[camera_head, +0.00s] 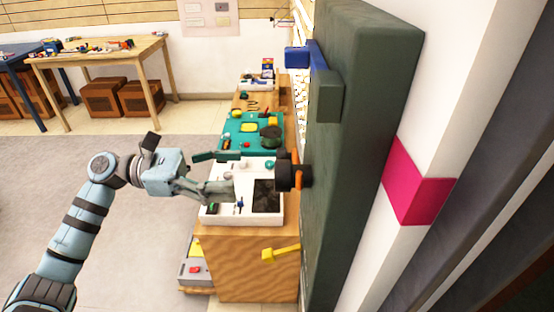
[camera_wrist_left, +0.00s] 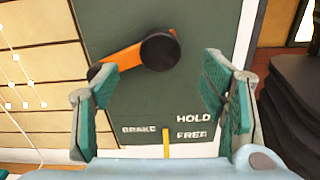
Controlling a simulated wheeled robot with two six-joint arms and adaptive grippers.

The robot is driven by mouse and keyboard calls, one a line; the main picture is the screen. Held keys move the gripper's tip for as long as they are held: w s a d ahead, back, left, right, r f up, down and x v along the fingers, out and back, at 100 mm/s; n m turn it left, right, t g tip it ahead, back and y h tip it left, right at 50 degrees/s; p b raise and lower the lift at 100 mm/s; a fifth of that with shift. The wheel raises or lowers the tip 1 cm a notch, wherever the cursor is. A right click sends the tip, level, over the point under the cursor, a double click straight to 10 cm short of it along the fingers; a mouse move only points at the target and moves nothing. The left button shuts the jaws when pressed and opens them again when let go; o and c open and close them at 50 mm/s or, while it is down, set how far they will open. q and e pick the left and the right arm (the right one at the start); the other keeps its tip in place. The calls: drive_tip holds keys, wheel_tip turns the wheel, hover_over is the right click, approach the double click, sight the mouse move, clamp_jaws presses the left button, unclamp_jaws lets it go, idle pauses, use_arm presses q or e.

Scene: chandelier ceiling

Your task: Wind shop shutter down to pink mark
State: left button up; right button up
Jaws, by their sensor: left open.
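A dark green panel (camera_head: 355,150) stands upright at the right of the head view. Its crank has an orange arm (camera_wrist_left: 122,58) and a black knob (camera_wrist_left: 160,50), and the knob (camera_head: 284,171) also shows in the head view. A yellow lever (camera_head: 282,253) sits low on the panel; in the wrist view it (camera_wrist_left: 166,145) stands between lettering reading BRAKE and HOLD / FREE. A pink mark (camera_head: 418,183) wraps a white post right of the panel. My left gripper (camera_head: 240,173) is open and empty, its fingers pointing toward the knob, apart from it. I cannot make out the shutter for certain.
Blue (camera_head: 298,57) and green (camera_head: 330,96) blocks stick out from the panel's upper part. Below and behind my gripper, a wooden counter (camera_head: 245,262) carries a white tray (camera_head: 213,213) and a teal mat (camera_head: 231,127). A worktable (camera_head: 100,54) stands far left. Open floor lies between.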

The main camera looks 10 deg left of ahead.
sight(279, 173)
use_arm(q)
drive_tip(key=p+x, duration=0.1)
drive_tip(key=x, duration=0.3)
drive_tip(key=p+x, duration=0.1)
drive_tip(key=x, duration=0.4)
drive_tip(key=shift+d+r, duration=0.2)
drive_tip(key=shift+d, duration=0.1)
drive_tip(key=shift+d+f, duration=0.1)
drive_tip(key=shift+d, duration=0.1)
drive_tip(key=c, duration=1.5)
drive_tip(key=shift+w+a, duration=0.1)
drive_tip(key=shift+a, duration=0.05)
clamp_jaws()
